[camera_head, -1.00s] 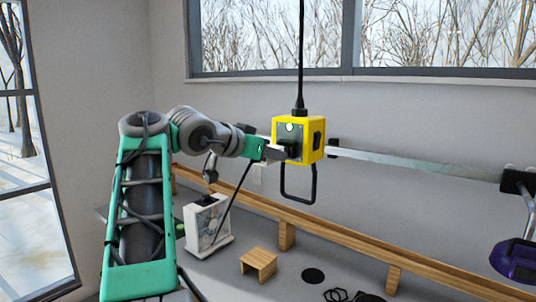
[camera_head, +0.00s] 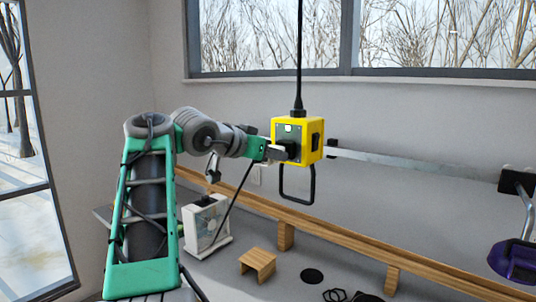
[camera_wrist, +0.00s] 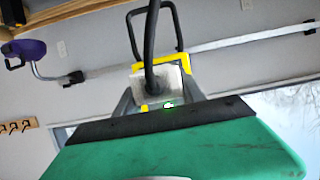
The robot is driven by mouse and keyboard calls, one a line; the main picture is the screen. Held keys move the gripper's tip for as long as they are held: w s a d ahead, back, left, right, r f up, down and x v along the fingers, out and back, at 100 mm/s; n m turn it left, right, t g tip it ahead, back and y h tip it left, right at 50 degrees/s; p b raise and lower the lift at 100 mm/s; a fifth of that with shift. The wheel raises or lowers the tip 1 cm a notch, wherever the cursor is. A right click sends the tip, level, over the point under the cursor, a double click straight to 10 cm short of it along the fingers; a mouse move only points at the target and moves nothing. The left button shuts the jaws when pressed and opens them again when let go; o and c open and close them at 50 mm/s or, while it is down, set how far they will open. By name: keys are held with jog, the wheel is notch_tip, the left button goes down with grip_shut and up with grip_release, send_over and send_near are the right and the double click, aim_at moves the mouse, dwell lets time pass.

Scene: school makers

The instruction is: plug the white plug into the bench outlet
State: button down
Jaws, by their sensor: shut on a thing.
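My gripper (camera_head: 277,153) is at the front face of a yellow outlet box (camera_head: 316,133) hanging on a black cord. It is shut on the white plug, mostly hidden by the fingers in the head view. In the wrist view, the pale plug (camera_wrist: 163,82) is between the fingers with its black cord rising from it, and the yellow box edge (camera_wrist: 150,65) shows behind. I cannot tell how deep the prongs sit. A lit indicator (camera_head: 288,128) shows on the box face; it looks green in the wrist view (camera_wrist: 168,104). The plug's cord (camera_head: 238,189) runs down towards a white fan unit (camera_head: 190,235).
A small wooden block (camera_head: 257,264), a black disc (camera_head: 312,276) and dark loops (camera_head: 335,296) lie on the bench. A purple lamp-like thing (camera_head: 513,262) is at far right. A black handle (camera_head: 298,201) hangs under the box.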

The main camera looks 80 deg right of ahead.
jog(key=shift+s+d, duration=0.3)
jog(key=shift+d, duration=0.35)
jog(key=c, duration=0.6)
grip_release()
